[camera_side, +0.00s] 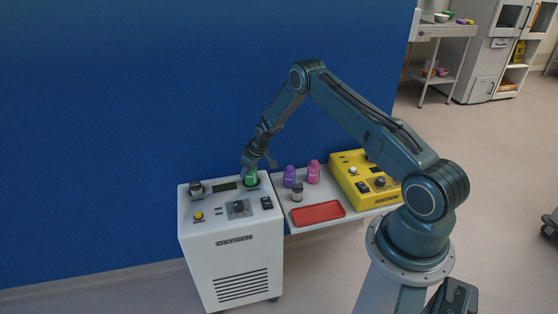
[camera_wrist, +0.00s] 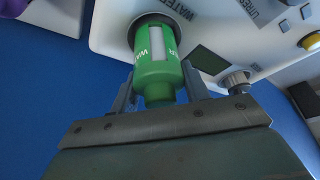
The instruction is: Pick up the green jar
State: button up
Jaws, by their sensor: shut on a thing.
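The green jar (camera_side: 251,179) is at the back right of the white oxygen machine's top in the side view. In the wrist view the green jar (camera_wrist: 157,62) has a pale label strip and part of a printed word, and its far end sits in or against a dark round ring (camera_wrist: 178,27) on the machine. My gripper (camera_side: 250,170) is above the machine's back right corner. In the wrist view my gripper (camera_wrist: 158,88) has one finger on each side of the jar and is shut on it. I cannot tell whether the jar is clear of the ring.
The oxygen machine (camera_side: 233,254) has knobs and a display on top. To its right a shelf (camera_side: 283,212) holds a purple bottle (camera_side: 289,177), a pink bottle (camera_side: 314,172), a small dark-topped jar (camera_side: 297,192), a red tray (camera_side: 318,213) and a yellow device (camera_side: 350,170). A blue wall (camera_side: 120,120) stands behind.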

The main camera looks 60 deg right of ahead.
notch_tip(320, 180, up, 18)
jog(key=shift+f, duration=0.25)
dwell(0.7)
jog(key=s+d+f+m+g+h, duration=0.15)
jog(key=s+d+m, duration=0.35)
jog(key=s+d, duration=0.5)
jog(key=s+d+f+m+h, duration=0.25)
jog(key=s+d+m, duration=0.2)
jog(key=s, duration=0.95)
notch_tip(320, 180, down, 17)
jog(key=shift+w+d+y, duration=0.25)
jog(key=shift+d+y, duration=0.15)
jog(key=shift+f+n, duration=0.1)
jog(key=shift+n, duration=0.15)
jog(key=shift+f, duration=1.75)
jog(key=shift+f, duration=0.1)
